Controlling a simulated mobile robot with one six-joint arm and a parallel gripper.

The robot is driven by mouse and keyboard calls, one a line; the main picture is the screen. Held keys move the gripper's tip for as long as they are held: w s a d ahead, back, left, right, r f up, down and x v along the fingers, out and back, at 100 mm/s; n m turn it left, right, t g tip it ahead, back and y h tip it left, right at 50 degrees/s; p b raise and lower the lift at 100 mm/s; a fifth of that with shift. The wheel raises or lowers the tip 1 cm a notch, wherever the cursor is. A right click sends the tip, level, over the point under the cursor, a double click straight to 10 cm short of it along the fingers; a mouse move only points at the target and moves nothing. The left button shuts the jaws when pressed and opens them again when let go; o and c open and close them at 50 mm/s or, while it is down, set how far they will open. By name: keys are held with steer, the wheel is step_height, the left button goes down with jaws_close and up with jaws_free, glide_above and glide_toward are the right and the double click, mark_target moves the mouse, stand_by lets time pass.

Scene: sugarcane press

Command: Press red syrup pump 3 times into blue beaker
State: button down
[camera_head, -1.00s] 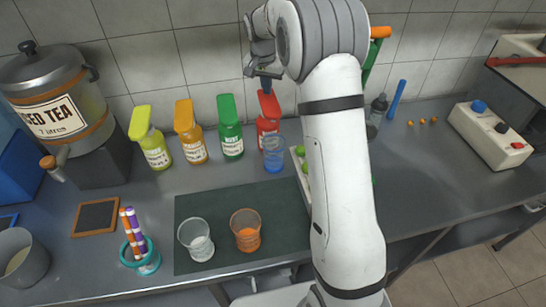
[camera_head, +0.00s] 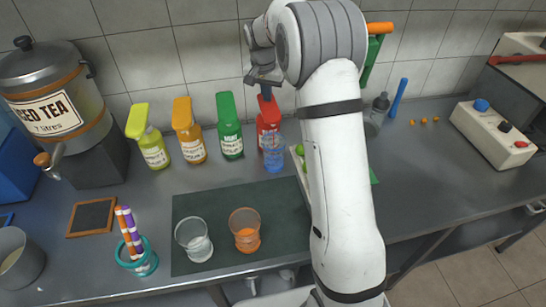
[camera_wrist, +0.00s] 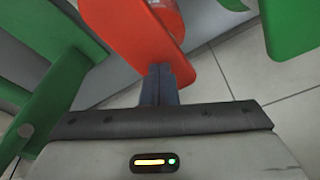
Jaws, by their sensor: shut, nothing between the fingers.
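The red syrup pump bottle (camera_head: 267,118) stands at the back against the tiled wall, at the right end of the row of pump bottles. The blue beaker (camera_head: 273,152) stands right in front of it, overlapping its lower part. My gripper (camera_head: 265,90) is shut and empty, pointing down at the top of the red pump. In the wrist view, the shut fingertips (camera_wrist: 160,78) are at the edge of the red pump head (camera_wrist: 128,32). They look very close to it; I cannot tell whether they touch.
Green (camera_head: 230,128), orange (camera_head: 189,132) and yellow (camera_head: 149,140) pump bottles stand to the left. My arm hides part of a tray with green fruit.

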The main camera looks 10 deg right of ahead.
steer(key=shift+f, duration=0.25)
steer(key=shift+r+p, duration=1.4)
steer(key=shift+r, duration=0.75)
steer(key=shift+r, duration=0.1)
step_height(320, 180, up, 6)
steer(key=p, duration=0.4)
steer(key=s+r+n+t, duration=0.15)
steer(key=s+r, duration=0.25)
steer(key=s, duration=1)
steer(key=s+r+n+g, duration=0.1)
steer(key=s+r+n, duration=0.25)
steer(key=s, duration=0.95)
steer(key=s+f+n+y, duration=0.1)
steer(key=s+f, duration=0.2)
steer(key=s, duration=0.9)
steer(key=shift+f+t, duration=0.35)
steer(key=shift+t, duration=0.1)
